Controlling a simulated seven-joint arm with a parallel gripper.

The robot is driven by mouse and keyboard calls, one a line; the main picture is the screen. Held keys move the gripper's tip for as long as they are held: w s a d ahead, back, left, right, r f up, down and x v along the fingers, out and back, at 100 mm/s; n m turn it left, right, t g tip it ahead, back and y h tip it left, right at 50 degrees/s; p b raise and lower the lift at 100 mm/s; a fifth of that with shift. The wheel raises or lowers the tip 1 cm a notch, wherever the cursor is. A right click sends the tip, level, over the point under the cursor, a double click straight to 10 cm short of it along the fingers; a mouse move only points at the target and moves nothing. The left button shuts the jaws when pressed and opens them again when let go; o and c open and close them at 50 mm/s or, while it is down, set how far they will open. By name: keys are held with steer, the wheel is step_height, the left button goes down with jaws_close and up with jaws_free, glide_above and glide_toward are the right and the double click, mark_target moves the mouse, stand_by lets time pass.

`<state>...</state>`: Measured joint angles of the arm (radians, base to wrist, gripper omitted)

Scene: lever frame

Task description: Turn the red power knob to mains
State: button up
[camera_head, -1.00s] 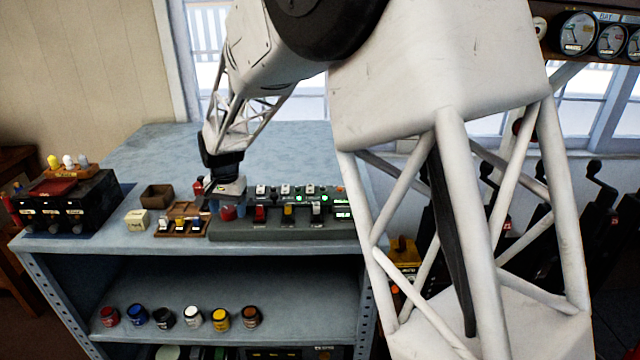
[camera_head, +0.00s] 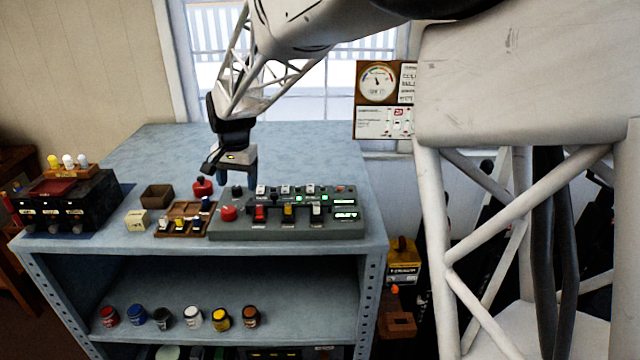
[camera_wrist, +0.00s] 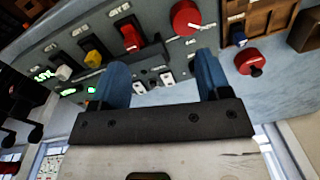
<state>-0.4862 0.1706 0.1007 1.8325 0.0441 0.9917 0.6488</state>
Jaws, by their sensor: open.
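The red power knob (camera_head: 229,213) is round and sits at the left end of the grey control panel (camera_head: 285,226). It also shows in the wrist view (camera_wrist: 186,17), where it carries a pale pointer mark; I cannot read its setting. My gripper (camera_head: 237,180) is above and behind the knob, apart from it. Its two blue fingers (camera_wrist: 162,75) are spread with nothing held between them. Small switches on the panel show beyond and between the fingers.
Red, yellow and white levers stand right of the knob. A red mushroom-shaped piece (camera_head: 202,188) is behind the panel's left end. A brown tray (camera_head: 184,218) with small switches and an open brown box (camera_head: 157,195) stand left. The bench behind is clear.

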steer(key=s+d+r, duration=0.3)
steer(key=s+d, duration=0.3)
steer(key=d, duration=0.4)
steer(key=s+d+r+t, duration=0.1)
steer(key=s+d+r, duration=0.2)
steer(key=s+d, duration=0.3)
steer(key=shift+s+d+n, duration=0.3)
steer(key=shift+d+n, duration=0.1)
steer(key=shift+d, duration=1.6)
steer(key=shift+r, duration=0.1)
steer(key=s+d+f, duration=0.2)
steer(key=s+d, duration=0.6)
steer(key=s, duration=0.4)
steer(key=s+d+f+n+t, duration=0.1)
steer(key=s+d+f, duration=0.1)
steer(key=s+d, duration=0.6)
steer(key=shift+s+d+h, duration=0.4)
steer(key=shift+s, duration=2.25)
